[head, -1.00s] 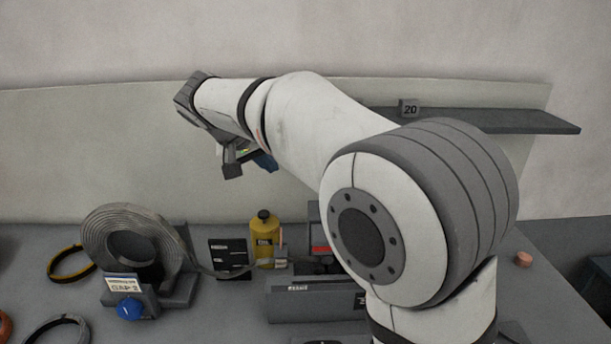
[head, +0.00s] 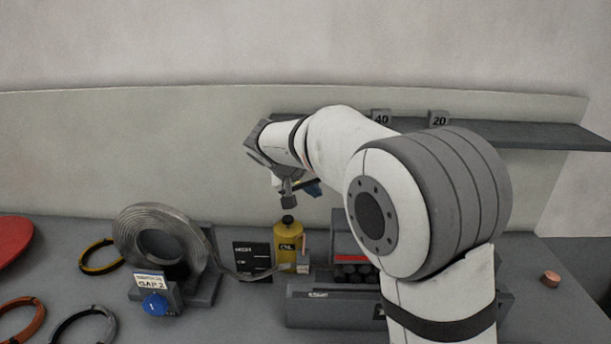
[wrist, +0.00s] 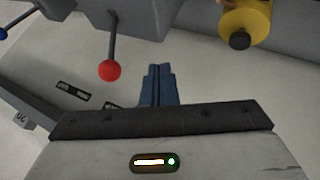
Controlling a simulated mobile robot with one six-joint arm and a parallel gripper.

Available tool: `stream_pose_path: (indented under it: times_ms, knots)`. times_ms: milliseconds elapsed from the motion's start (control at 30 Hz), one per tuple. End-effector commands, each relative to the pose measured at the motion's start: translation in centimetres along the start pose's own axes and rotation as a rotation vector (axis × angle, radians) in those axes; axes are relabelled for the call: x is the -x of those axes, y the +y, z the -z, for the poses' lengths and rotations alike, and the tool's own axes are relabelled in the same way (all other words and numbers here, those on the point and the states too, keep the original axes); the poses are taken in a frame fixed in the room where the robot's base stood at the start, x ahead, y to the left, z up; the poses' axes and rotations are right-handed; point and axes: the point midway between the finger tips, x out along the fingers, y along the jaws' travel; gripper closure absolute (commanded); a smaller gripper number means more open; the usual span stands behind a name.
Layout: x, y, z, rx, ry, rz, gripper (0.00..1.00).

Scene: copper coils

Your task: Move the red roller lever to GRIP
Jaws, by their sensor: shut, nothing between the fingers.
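The red roller lever (wrist: 110,70) is a red ball on a thin dark rod under a grey housing (wrist: 140,25) in the wrist view. Two small dark label plates (wrist: 72,91) lie beyond the ball; their text is too small to read. My gripper (wrist: 159,70) is shut and empty, its blue fingers together to the right of the ball and apart from it. In the head view my gripper (head: 314,189) is above the bench, over the yellow bottle and machine area. I cannot make out the lever in the head view.
A yellow oil bottle (head: 288,248) stands below my gripper and also shows in the wrist view (wrist: 246,18). A large coil (head: 130,240) stands left, behind a blue knob (head: 155,304). A grey trough (head: 325,310) lies in front. A blue-tipped lever (wrist: 3,34) is at the wrist view's left edge.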

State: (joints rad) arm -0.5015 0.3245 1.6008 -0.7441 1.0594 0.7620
Motion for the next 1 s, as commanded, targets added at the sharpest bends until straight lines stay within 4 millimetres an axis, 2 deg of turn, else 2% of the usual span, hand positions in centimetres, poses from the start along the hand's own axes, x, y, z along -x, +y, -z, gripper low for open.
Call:
stream_pose_path:
  times_ms: [33, 100, 300, 667, 1000]
  knots:
    - [0.0, 1.2, 0.3, -0.004, 0.000, -0.002, 1.00]
    - [-0.4, 2.2, 0.3, -0.002, 0.000, -0.002, 1.00]
    - [-1.1, 3.7, 0.5, -0.002, 0.001, -0.001, 1.00]
    - [-1.4, 4.3, 0.3, -0.003, -0.001, -0.002, 1.00]
    - [-0.7, 3.9, 0.5, -0.017, 0.003, 0.049, 1.00]
